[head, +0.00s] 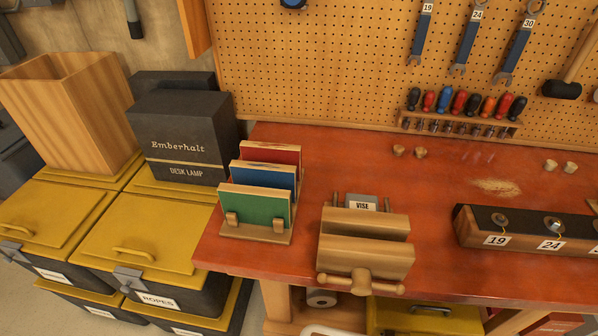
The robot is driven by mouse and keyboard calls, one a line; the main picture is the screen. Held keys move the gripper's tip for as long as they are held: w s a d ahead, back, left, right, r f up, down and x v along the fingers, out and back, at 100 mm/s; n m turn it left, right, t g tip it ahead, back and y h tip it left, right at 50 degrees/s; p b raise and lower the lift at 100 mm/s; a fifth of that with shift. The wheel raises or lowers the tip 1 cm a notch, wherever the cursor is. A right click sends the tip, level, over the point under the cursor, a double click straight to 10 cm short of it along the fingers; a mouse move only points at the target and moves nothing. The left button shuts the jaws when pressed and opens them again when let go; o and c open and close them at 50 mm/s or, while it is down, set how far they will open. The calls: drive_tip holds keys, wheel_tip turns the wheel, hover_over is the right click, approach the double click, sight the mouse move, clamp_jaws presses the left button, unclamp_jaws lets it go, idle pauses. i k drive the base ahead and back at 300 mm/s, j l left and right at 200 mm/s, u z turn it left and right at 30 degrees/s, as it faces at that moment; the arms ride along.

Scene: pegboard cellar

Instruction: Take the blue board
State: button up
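The blue board (262,179) stands upright in a small wooden rack (277,238) at the left end of the red workbench. It is the middle one of three boards. A green board (253,205) stands in front of it and hides its lower part. A red board (270,153) stands behind it. A pale top edge of the blue board shows above the green one. My gripper is not in view.
A black desk lamp box (178,137) and yellow-lidded bins (145,228) stand left. A numbered holder (535,231) is at right. The bench (440,210) between vise and holder is mostly clear.

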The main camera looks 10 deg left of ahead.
sight(253, 173)
drive_tip(key=j+z, duration=0.2)
drive_tip(key=j, duration=0.4)
drive_tip(key=k+j+z, duration=0.15)
drive_tip(key=j, duration=1.2)
drive_tip(key=k, duration=0.05)
